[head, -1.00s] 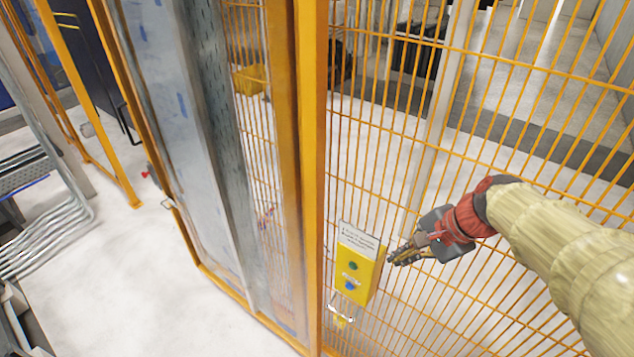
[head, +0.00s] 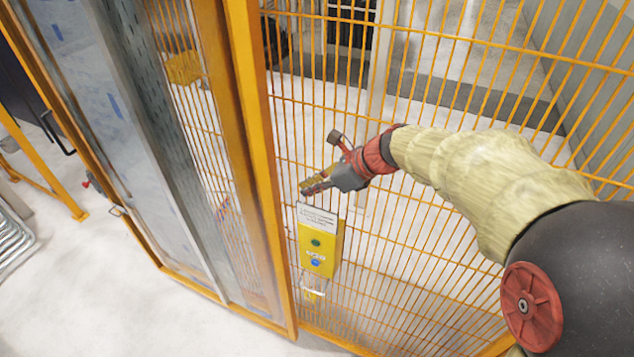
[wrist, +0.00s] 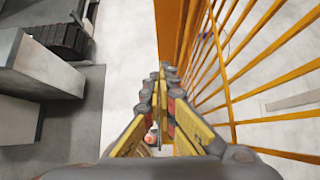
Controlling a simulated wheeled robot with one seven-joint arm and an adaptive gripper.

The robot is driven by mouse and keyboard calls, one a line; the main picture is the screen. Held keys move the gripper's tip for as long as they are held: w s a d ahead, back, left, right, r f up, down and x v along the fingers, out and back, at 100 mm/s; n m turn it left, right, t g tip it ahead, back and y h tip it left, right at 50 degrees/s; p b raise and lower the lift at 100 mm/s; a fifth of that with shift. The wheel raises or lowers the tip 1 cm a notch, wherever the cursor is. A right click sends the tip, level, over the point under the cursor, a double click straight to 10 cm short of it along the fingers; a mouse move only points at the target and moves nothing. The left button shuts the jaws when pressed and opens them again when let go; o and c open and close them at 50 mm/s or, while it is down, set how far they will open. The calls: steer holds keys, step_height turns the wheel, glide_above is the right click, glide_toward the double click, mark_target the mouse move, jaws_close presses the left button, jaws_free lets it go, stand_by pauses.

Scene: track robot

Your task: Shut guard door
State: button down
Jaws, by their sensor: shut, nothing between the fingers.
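The guard door (head: 112,130) has an orange frame and a clear panel, at the left of the head view. It stands open, with a gap between its far-left edge and the orange post (head: 42,170) beyond. A black handle (head: 58,132) and a small red part (head: 86,184) show near that edge. My gripper (head: 305,187) is shut and empty. It is in front of the mesh fence, just above the yellow button box (head: 320,250), right of the thick orange post (head: 252,150). In the wrist view the closed fingers (wrist: 168,75) point along the orange mesh.
The orange mesh fence (head: 440,235) fills the right side, close to my arm. The yellow box carries a green and a blue button. Pale floor (head: 80,300) lies clear at the lower left. Grey blocks (wrist: 50,62) show at the left of the wrist view.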

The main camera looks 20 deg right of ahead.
mark_target(274, 193)
steer(key=shift+w+a+f+p, duration=0.2)
steer(key=shift+w+a+f, duration=0.3)
steer(key=shift+w+a, duration=0.35)
steer(key=shift+w+a+f+p, duration=0.2)
steer(key=shift+w+a+f, duration=0.35)
steer(key=shift+w+a, duration=0.3)
steer(key=shift+w+a+f+p, duration=0.2)
steer(key=shift+w+a+f, duration=0.3)
steer(key=shift+w+a, duration=0.35)
steer(key=shift+s+a, duration=0.1)
steer(key=shift+s, duration=0.05)
